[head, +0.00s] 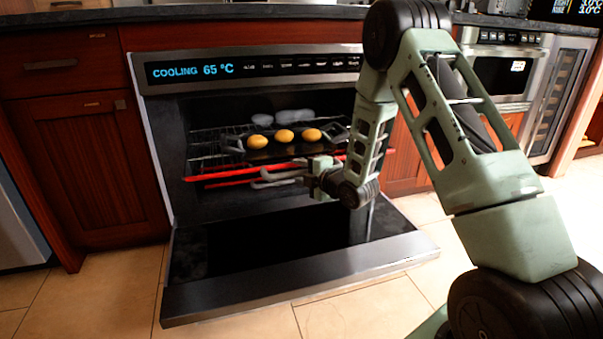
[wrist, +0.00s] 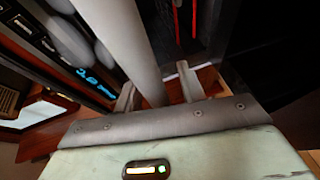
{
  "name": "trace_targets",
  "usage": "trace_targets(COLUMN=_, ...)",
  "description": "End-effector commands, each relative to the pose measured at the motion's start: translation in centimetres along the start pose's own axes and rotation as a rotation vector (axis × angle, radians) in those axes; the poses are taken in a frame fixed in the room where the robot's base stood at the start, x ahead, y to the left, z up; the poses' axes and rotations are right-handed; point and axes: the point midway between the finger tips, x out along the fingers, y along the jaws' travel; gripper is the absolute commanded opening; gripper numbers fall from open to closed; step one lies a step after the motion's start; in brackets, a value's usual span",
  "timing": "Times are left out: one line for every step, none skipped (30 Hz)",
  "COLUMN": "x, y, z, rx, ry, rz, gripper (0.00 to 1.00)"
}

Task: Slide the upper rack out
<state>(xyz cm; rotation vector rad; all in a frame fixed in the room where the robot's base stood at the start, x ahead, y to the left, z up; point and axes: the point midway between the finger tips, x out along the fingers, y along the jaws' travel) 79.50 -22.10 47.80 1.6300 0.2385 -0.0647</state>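The oven (head: 150,130) has its door (head: 300,277) dropped open. In its cavity the upper rack carries a dark tray (head: 230,148) with three yellow round things (head: 284,136). Red front bars (head: 215,178) cross the opening below the tray; red strips also show in the wrist view (wrist: 176,20).
The open door reaches low across the floor in front of the oven. Wooden cabinets (head: 85,165) stand at left. A second appliance (head: 500,70) is behind my arm at right. The tiled floor (head: 100,290) is clear.

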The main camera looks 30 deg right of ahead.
Motion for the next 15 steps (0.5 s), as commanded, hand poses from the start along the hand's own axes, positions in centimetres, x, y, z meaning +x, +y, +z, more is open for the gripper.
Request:
trace_targets(x=0.0, y=0.1, z=0.0, rx=0.000, ry=0.000, rz=0.001, gripper=0.40)
trace_targets(x=0.0, y=0.1, z=0.0, rx=-0.001, ry=0.000, rz=0.002, gripper=0.40)
trace_targets(x=0.0, y=0.1, z=0.0, rx=-0.001, ry=0.001, rz=0.002, gripper=0.40)
trace_targets(x=0.0, y=0.1, z=0.0, rx=-0.001, ry=0.001, rz=0.003, gripper=0.40)
trace_targets(x=0.0, y=0.1, z=0.0, rx=-0.001, ry=0.001, rz=0.003, gripper=0.40)
trace_targets(x=0.0, y=0.2, z=-0.1, rx=-0.001, ry=0.001, rz=0.003, gripper=0.40)
trace_targets(x=-0.1, y=0.2, z=-0.1, rx=-0.001, ry=0.001, rz=0.003, gripper=0.40)
trace_targets(x=-0.3, y=0.2, z=-0.1, rx=-0.001, ry=0.001, rz=0.003, gripper=0.40)
trace_targets(x=-0.6, y=0.2, z=-0.1, rx=-0.001, ry=0.001, rz=0.002, gripper=0.40)
trace_targets(x=-0.9, y=0.3, z=-0.1, rx=-0.001, ry=0.001, rz=0.001, gripper=0.40)
trace_targets(x=-1.3, y=0.3, z=0.0, rx=-0.002, ry=0.001, rz=0.002, gripper=0.40)
trace_targets(x=-1.9, y=0.4, z=0.0, rx=-0.002, ry=0.001, rz=0.001, gripper=0.40)
trace_targets(x=-2.5, y=0.4, z=0.0, rx=-0.001, ry=0.001, rz=0.000, gripper=0.40)
trace_targets(x=-3.1, y=0.5, z=-0.1, rx=-0.001, ry=0.000, rz=0.001, gripper=0.40)
trace_targets(x=-3.9, y=0.4, z=0.0, rx=0.000, ry=0.000, rz=0.000, gripper=0.40)
